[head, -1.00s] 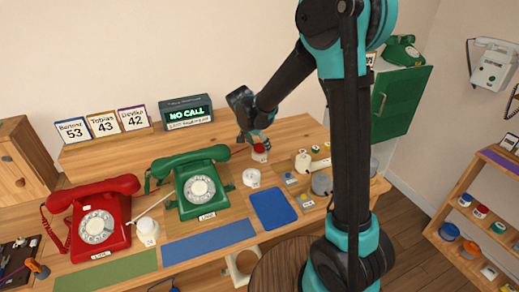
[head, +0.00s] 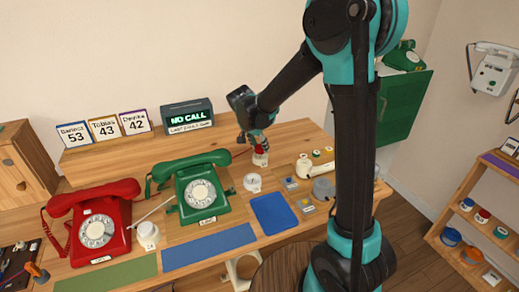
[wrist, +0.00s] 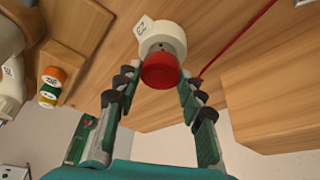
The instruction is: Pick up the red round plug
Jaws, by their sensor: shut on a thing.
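The red round plug (wrist: 160,71) is between the two fingers of my gripper (wrist: 158,82) in the wrist view. My gripper is shut on it. The plug is at the white round holder (wrist: 163,38), which carries a small label; I cannot tell if they touch. A thin red cord (wrist: 235,42) runs off to the upper right. In the head view my gripper (head: 259,146) reaches down over the white holder (head: 260,160) at the back of the bench, right of the green phone (head: 203,190). The plug is small and partly covered there.
A red phone (head: 99,225) stands at the left of the bench. A white round piece (head: 252,182) and a blue mat (head: 274,214) lie in front of my gripper. A cream piece (head: 304,166) stands to the right. The NO CALL display (head: 187,114) is behind.

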